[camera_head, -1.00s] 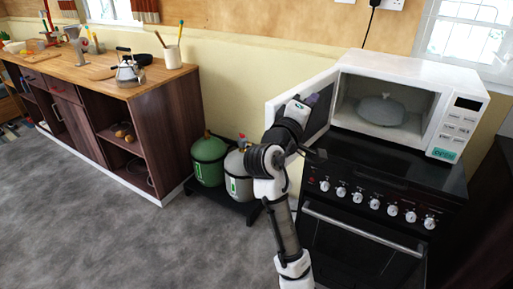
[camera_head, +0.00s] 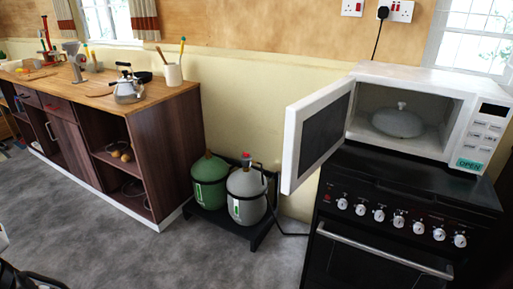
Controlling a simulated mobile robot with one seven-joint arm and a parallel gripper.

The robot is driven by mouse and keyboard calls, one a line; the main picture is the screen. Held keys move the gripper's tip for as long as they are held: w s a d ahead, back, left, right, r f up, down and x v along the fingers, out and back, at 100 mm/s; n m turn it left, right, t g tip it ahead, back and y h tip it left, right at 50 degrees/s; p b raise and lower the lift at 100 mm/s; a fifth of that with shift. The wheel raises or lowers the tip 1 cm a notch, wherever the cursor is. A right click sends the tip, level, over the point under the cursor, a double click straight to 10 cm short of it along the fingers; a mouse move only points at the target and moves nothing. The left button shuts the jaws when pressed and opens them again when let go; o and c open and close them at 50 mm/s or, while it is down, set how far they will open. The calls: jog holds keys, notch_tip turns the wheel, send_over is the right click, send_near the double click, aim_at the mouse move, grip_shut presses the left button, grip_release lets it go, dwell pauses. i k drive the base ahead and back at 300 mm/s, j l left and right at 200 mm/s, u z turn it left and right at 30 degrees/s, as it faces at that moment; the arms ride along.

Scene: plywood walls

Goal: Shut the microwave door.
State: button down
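The white microwave (camera_head: 425,72) stands on top of the black cooker, with its front facing me. Its door (camera_head: 318,133) is hinged on the left and stands wide open, swung out toward the left. A pale lidded dish (camera_head: 398,122) sits inside the cavity. A green OPEN button shows at the lower right of the control panel. My gripper is out of view. Only a small part of my body shows at the lower left edge.
The black cooker (camera_head: 385,255) has a row of knobs and a handle along its front. Green and grey gas bottles (camera_head: 247,195) stand on a low black stand left of it. A wooden counter (camera_head: 95,85) runs along the left. Grey floor in front is clear.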

aim_at(316, 124)
jog(key=i+j, duration=0.2)
jog(key=j, duration=0.15)
jog(key=i+j, duration=0.2)
jog(key=j, duration=0.15)
jog(key=i+j, duration=0.2)
jog(key=j, duration=0.15)
jog(key=i+j, duration=0.2)
jog(key=j, duration=0.15)
